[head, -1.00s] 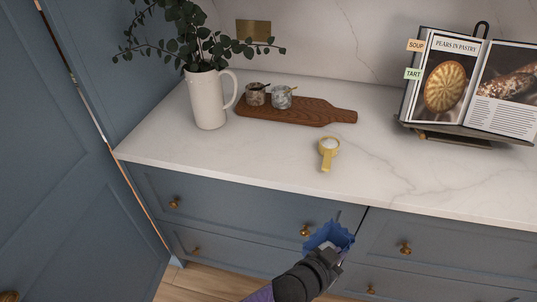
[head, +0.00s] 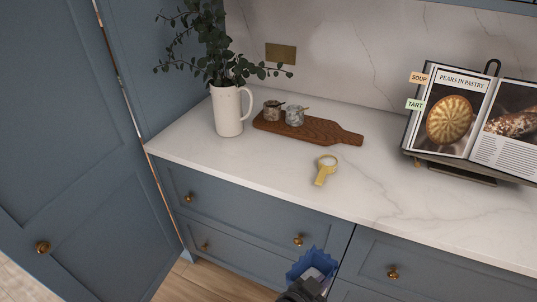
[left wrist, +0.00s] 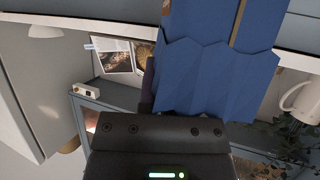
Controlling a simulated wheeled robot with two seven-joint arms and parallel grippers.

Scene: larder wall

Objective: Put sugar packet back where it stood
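The sugar packet (head: 314,266) is blue with a jagged upper edge, and something pale shows inside it. It is in the air in front of the drawers, below the counter's front edge. My left gripper (head: 306,287) is shut on it from below in the head view. In the left wrist view the blue packet (left wrist: 215,75) fills the upper middle, beyond the dark gripper body, and hides part of the fingers. No label can be read. My right gripper is in neither view.
A blue door (head: 70,170) stands at left. The counter's front is clear.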

